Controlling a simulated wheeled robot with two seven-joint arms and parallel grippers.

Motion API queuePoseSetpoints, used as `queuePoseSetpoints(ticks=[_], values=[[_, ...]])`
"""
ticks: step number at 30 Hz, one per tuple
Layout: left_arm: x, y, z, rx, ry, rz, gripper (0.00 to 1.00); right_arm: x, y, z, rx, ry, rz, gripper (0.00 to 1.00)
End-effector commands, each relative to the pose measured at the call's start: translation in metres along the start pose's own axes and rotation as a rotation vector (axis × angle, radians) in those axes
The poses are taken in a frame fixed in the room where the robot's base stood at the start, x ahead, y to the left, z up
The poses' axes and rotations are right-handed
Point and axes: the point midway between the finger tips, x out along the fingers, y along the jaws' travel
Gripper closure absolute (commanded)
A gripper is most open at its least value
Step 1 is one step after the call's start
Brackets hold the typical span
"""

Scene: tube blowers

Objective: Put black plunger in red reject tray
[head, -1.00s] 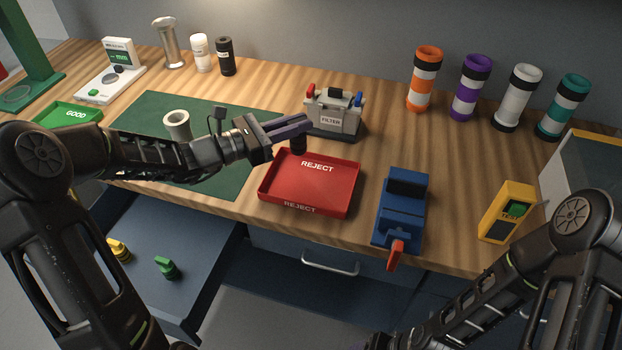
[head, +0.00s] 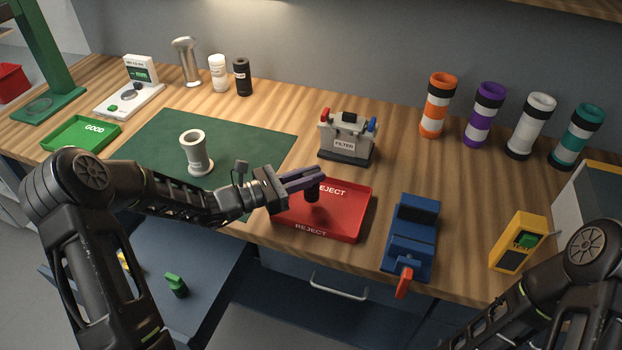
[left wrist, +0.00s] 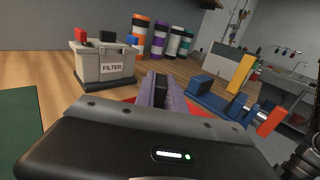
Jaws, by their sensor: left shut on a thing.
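My left gripper (head: 304,178) is over the left-hand part of the red reject tray (head: 350,228), shut on the black plunger (head: 312,191). The plunger hangs down below the fingers, inside the outline of the tray; I cannot tell whether it touches the tray floor. In the left wrist view the purple-grey fingers (left wrist: 157,92) point ahead with a dark piece between them, and only a little red of the tray shows. My right arm comes in at the lower right of the head view; its gripper is out of view.
A grey filter box (head: 346,138) stands behind the tray. A blue clamp-like device (head: 412,235) with a red lever is right of it. A white-grey tube piece (head: 196,153) stands on the green mat (head: 240,145).

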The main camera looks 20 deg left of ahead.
Motion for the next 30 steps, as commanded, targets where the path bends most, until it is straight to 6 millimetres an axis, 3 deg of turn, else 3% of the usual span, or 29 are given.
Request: queuePoseSetpoints(ticks=[4, 16, 17, 24, 30], values=[[0.000, 0.000, -0.016, -0.001, -0.001, 0.001, 1.00, -0.003, -0.001, 0.001, 0.001, -0.001, 0.001, 0.25], [0.000, 0.000, -0.022, 0.001, 0.000, 0.000, 1.00, 0.001, 0.001, 0.000, 0.000, 0.000, 0.000, 0.25], [0.000, 0.000, -0.020, 0.001, 0.000, 0.000, 0.83, 0.000, 0.000, 0.000, 0.000, 0.000, 0.000, 0.25], [0.000, 0.000, -0.020, 0.001, 0.000, 0.000, 0.64, 0.000, 0.000, 0.000, 0.000, 0.000, 0.000, 0.25], [0.000, 0.000, -0.020, 0.001, 0.000, 0.000, 0.64, -0.001, 0.000, 0.000, 0.000, 0.000, 0.000, 0.25]])
